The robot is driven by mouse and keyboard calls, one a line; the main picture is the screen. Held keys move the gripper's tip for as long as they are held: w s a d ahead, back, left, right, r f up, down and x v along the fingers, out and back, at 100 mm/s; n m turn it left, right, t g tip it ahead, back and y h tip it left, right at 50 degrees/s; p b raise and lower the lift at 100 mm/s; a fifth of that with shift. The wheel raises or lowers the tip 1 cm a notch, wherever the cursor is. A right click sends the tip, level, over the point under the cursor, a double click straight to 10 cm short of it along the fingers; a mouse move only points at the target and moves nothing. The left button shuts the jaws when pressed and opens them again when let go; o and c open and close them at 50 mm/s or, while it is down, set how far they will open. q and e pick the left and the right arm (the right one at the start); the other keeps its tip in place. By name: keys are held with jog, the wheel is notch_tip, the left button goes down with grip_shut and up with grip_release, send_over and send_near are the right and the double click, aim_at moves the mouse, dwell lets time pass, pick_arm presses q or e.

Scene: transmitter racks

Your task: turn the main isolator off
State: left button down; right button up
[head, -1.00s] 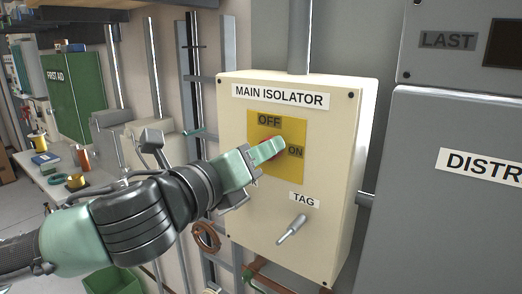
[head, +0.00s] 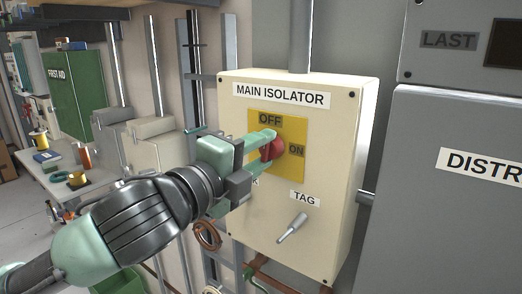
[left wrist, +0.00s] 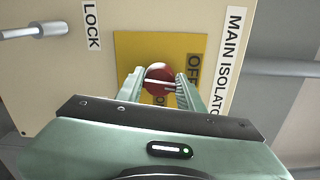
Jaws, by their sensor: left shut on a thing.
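The main isolator (head: 330,180) is a cream wall box with a yellow plate (head: 296,125) marked OFF at the top and ON at the right. A red knob (head: 274,149) sits on the plate. It also shows in the left wrist view (left wrist: 160,75), with a pale line across it running roughly towards the OFF side. My left gripper (head: 268,144) is shut on the knob, with a finger on either side (left wrist: 160,88). The gripper hides part of the plate and ON in the wrist view. My right gripper is not in view.
A metal peg (head: 292,228) sticks out under the TAG label, and another peg (left wrist: 35,30) beside LOCK. A grey cabinet (head: 450,225) stands close on the right. A bench (head: 65,190) with small items is at the left.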

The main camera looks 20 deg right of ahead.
pick_arm(q)
jog(key=shift+n, duration=0.7)
jog(key=c, duration=0.9)
grip_release()
jog(key=b+v, duration=0.2)
jog(key=v, duration=0.5)
jog(key=shift+s+a+b, duration=0.2)
jog(key=shift+a+b, duration=0.1)
jog(key=shift+a, duration=0.05)
